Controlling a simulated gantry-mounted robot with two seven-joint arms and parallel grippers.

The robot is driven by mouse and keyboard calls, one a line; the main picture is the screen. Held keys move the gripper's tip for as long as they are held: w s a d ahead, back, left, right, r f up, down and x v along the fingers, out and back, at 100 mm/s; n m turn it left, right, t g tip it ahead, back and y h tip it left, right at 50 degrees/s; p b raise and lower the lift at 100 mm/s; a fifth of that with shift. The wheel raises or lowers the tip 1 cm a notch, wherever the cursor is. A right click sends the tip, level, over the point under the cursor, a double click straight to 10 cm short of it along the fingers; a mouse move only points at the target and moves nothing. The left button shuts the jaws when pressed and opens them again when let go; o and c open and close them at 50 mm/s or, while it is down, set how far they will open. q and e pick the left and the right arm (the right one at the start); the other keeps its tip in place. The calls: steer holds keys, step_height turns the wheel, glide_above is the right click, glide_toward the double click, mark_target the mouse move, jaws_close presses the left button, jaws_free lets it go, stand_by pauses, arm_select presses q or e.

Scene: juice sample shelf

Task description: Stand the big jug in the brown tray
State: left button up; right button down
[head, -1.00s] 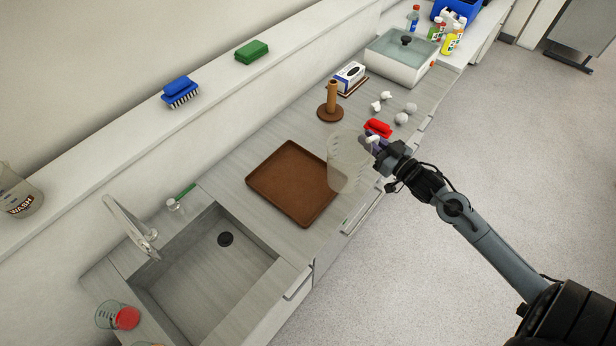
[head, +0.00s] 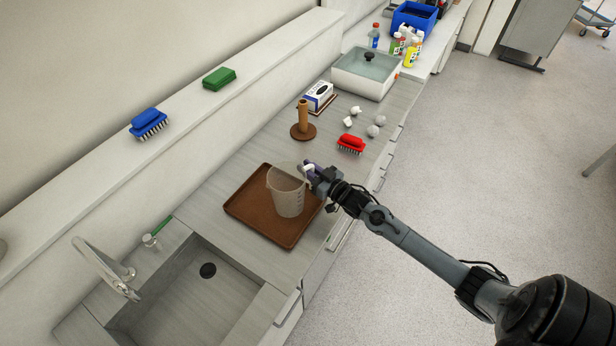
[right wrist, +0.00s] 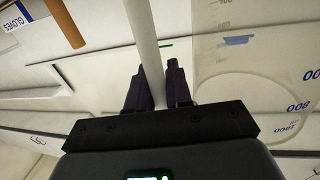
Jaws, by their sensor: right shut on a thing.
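The big jug (head: 287,195) is clear, with printed measuring marks, and looks upright. In the head view it overlaps the right part of the brown tray (head: 243,207). I cannot tell whether its base touches the tray or hangs just above it. My right gripper (head: 309,174) is shut on the jug's handle, on the jug's right side. In the right wrist view the pale handle (right wrist: 146,40) runs between the two dark fingers (right wrist: 155,90), and the jug's clear wall (right wrist: 245,75) fills the right side. My left gripper is not in view.
A wooden post on a round base (head: 303,125) and a red brush (head: 351,144) stand behind the tray. A glove box (head: 319,96) and crumpled white pieces lie farther back. The sink (head: 195,290) is in front, with a tap (head: 105,270).

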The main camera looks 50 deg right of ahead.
steer(key=shift+f, duration=1.95)
steer(key=shift+f, duration=0.15)
steer(key=c, duration=1)
jaws_free()
steer(key=shift+c, duration=0.2)
steer(key=shift+s, duration=0.1)
